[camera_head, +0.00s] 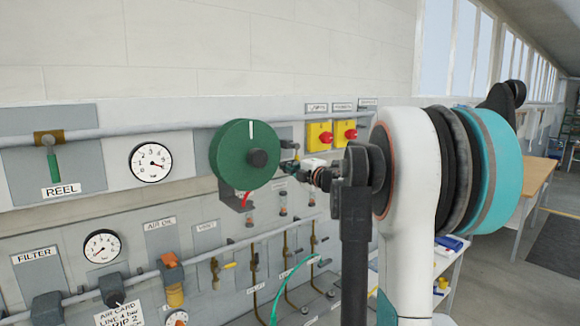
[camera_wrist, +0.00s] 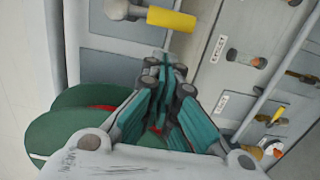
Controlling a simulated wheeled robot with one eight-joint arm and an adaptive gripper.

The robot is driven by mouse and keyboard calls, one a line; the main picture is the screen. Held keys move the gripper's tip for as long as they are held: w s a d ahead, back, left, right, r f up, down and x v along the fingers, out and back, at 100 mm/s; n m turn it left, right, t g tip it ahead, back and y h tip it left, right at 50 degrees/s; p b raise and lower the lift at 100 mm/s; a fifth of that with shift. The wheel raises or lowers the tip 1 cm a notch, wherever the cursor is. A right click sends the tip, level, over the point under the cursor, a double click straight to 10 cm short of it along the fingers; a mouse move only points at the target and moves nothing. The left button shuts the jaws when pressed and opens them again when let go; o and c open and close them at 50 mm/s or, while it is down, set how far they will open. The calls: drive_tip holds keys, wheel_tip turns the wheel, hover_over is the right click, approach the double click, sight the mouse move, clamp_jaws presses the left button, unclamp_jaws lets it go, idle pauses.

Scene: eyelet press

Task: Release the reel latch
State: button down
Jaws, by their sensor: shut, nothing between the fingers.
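A panel labelled REEL (camera_head: 62,190) carries a lever with a green grip (camera_head: 52,163) hanging straight down from a brass mount (camera_head: 48,137). A large green reel (camera_head: 238,170) with a dark hub stands on the wall panel, a red piece (camera_head: 245,200) showing below it. I cannot tell which part is the latch. My gripper (camera_wrist: 166,68) is shut and empty, its teal fingers together. In the wrist view the green reel (camera_wrist: 55,130) lies partly behind the fingers, with red between its discs. In the head view the gripper is small, near the reel's right side.
A yellow handle (camera_wrist: 171,18) on a grey fitting lies just beyond the fingertips. Two yellow boxes with red buttons (camera_head: 320,135) sit right of the reel. Gauges (camera_head: 151,162), pipes and small valves cover the panel. A table (camera_head: 538,178) stands far right.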

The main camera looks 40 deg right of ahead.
drive_tip(key=shift+d, duration=0.85)
drive_tip(key=shift+d, duration=0.1)
drive_tip(key=shift+d+f+n+b, duration=0.3)
drive_tip(key=shift+n+b, duration=0.2)
drive_tip(key=shift+n, duration=0.3)
drive_tip(key=d+r+n+b, duration=0.2)
drive_tip(key=d+n+b, duration=0.3)
drive_tip(key=n, duration=1)
drive_tip(key=d, duration=0.3)
drive_tip(key=shift+s+d+r+n+t+y, duration=0.15)
drive_tip(key=shift+s+d+n+t+y, duration=0.15)
drive_tip(key=shift+s+n+t, duration=0.1)
drive_tip(key=shift+r, duration=0.1)
drive_tip(key=shift+b, duration=0.3)
